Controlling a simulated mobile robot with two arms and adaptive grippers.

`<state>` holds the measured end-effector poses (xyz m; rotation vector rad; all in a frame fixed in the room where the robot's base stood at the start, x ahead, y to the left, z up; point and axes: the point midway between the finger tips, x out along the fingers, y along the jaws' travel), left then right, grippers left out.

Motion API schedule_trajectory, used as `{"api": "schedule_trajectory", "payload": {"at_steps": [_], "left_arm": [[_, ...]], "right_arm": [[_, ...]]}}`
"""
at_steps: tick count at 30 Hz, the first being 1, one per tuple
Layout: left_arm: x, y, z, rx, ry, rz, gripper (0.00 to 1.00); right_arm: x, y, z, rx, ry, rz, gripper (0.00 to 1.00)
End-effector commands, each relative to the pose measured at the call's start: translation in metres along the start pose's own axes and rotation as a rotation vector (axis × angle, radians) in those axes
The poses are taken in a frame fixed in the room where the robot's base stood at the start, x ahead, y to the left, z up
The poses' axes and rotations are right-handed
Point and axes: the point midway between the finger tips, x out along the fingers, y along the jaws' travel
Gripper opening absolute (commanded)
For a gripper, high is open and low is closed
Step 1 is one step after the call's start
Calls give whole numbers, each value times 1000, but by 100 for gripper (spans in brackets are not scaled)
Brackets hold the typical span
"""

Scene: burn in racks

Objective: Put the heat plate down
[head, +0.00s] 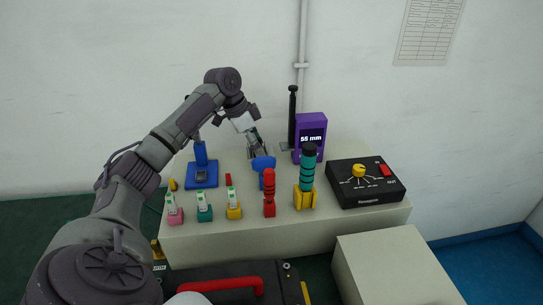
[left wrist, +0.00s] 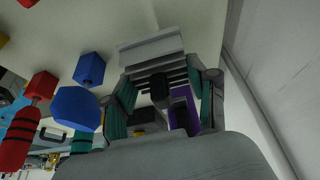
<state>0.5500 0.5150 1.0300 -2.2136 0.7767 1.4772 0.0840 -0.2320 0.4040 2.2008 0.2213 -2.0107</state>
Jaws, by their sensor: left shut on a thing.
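The heat plate (left wrist: 151,47) looks like a pale grey plate with dark slats along one side. In the left wrist view it lies across the fingertips of my left gripper (left wrist: 165,88), which is shut on it. In the head view my left gripper (head: 256,143) is over the back middle of the bench, near a blue block on a stand (head: 263,163). The plate (head: 257,153) shows there only as a small silvery patch, partly hidden. I cannot tell whether it touches anything below. My right gripper is not in view.
The pale bench (head: 290,234) carries a purple gauge reading 55 mm (head: 310,138), a black control box with a yellow knob (head: 366,183) and a blue stand (head: 201,175). A red tool (head: 269,193), a green-banded tool (head: 307,177) and several small coloured holders stand in front.

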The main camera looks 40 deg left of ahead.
Motion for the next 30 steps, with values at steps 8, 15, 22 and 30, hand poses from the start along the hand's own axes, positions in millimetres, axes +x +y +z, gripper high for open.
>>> {"api": "schedule_trajectory", "payload": {"at_steps": [8, 15, 22, 30], "left_arm": [[27, 0, 10, 1, 1, 0, 11], [36, 0, -23, 2, 5, 0, 11], [53, 0, -21, 0, 0, -2, 11], [56, 0, -20, 0, 0, -1, 11]], "right_arm": [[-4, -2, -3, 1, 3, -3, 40], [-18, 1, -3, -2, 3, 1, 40], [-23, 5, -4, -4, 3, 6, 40], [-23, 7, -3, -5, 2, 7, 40]]}}
